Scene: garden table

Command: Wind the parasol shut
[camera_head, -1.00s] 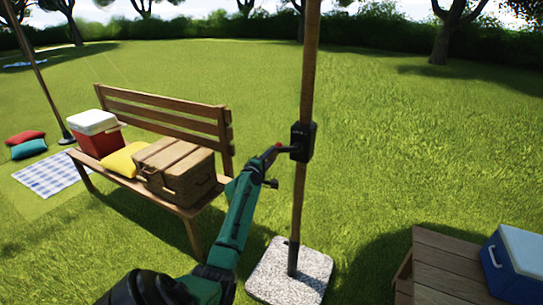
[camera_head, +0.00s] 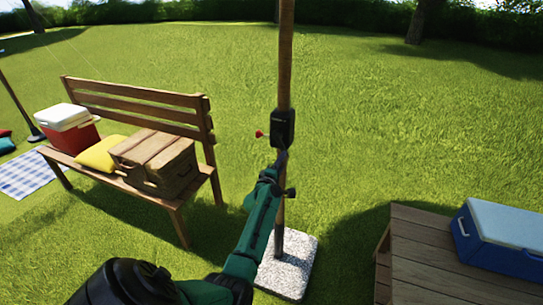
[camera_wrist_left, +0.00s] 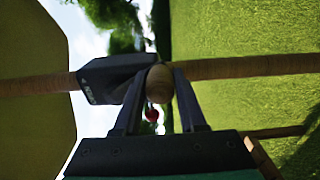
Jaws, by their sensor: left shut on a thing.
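The parasol's wooden pole (camera_head: 286,50) stands upright in a speckled stone base (camera_head: 288,268). A black crank box (camera_head: 283,127) is fixed on the pole, with a small red tip (camera_head: 259,134) at its left. My left gripper (camera_head: 281,157) is at the box's lower edge. In the left wrist view, my left gripper (camera_wrist_left: 159,76) is shut on a round wooden crank knob (camera_wrist_left: 159,86), in front of the box (camera_wrist_left: 108,80). A broad olive surface (camera_wrist_left: 35,50), apparently the spread canopy, fills the left of that view. My right gripper is not in view.
A wooden bench (camera_head: 178,207) at left carries a red cooler (camera_head: 68,139), a yellow cushion (camera_head: 97,156) and a wicker basket (camera_head: 160,175). A slatted wooden table (camera_head: 425,250) at right holds a blue cooler (camera_head: 500,250). Open grass surrounds the pole.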

